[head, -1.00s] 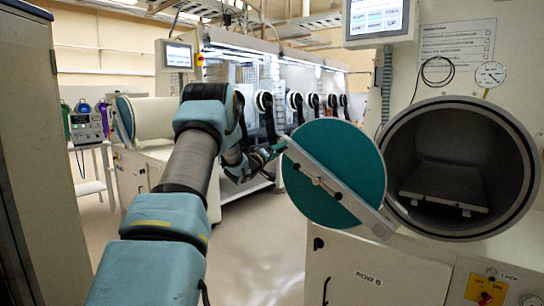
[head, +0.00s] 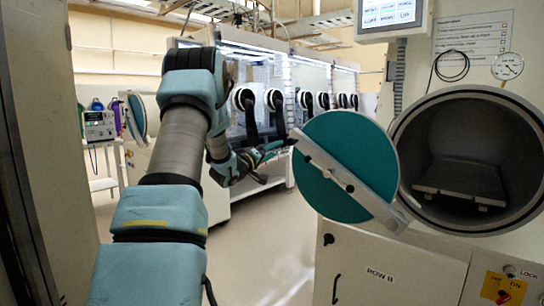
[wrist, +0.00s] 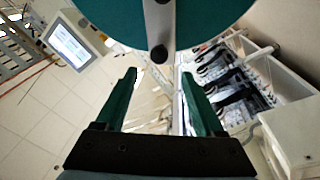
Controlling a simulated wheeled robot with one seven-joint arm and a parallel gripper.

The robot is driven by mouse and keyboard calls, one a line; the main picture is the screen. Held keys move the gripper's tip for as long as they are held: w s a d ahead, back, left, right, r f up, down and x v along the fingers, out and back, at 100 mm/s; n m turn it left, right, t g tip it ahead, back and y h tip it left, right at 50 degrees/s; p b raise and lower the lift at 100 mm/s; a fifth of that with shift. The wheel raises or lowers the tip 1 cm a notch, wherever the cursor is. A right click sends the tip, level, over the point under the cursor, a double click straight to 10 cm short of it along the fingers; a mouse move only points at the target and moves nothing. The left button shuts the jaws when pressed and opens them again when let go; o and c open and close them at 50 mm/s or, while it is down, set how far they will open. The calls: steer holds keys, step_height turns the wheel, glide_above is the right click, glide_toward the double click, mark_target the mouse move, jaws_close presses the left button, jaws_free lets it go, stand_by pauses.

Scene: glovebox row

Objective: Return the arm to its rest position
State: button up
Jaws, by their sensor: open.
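My arm reaches forward on the left side of the head view. My gripper (head: 272,150) is at its end, beside the left edge of the round teal door (head: 335,185). In the wrist view my gripper (wrist: 158,78) shows two green fingers spread apart with nothing between them. The door (wrist: 205,18) and its grey bar (wrist: 158,22) fill the top of that view, just beyond the fingertips. I cannot tell the exact gap. The door stands open, away from the round chamber mouth.
The open round chamber (head: 465,145) has a flat tray (head: 460,185) inside. A white cabinet (head: 385,265) stands below the door. A row of gloveboxes (head: 300,85) runs behind. A trolley with a small instrument (head: 99,125) stands at far left. Bare floor (head: 255,265) lies between.

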steer(key=s+a+f+g+y, duration=0.2)
steer(key=s+a+f+y, duration=0.25)
steer(key=s+y, duration=0.2)
steer(key=s+a+f+g+y, duration=0.2)
steer(key=s+a+f+y, duration=0.25)
steer(key=s, duration=0.35)
steer(key=s+f+m+g, duration=0.1)
steer(key=s+f+g, duration=0.1)
steer(key=s, duration=0.7)
steer(key=s+a+f+m+g+y, duration=0.1)
steer(key=s+g, duration=0.3)
steer(key=s, duration=0.5)
steer(key=s+f+m+g+y, duration=0.1)
steer(key=s+f+g, duration=0.2)
steer(key=s, duration=0.7)
steer(key=shift+a+f, duration=0.35)
steer(key=shift+f, duration=0.15)
steer(key=shift+c, duration=0.2)
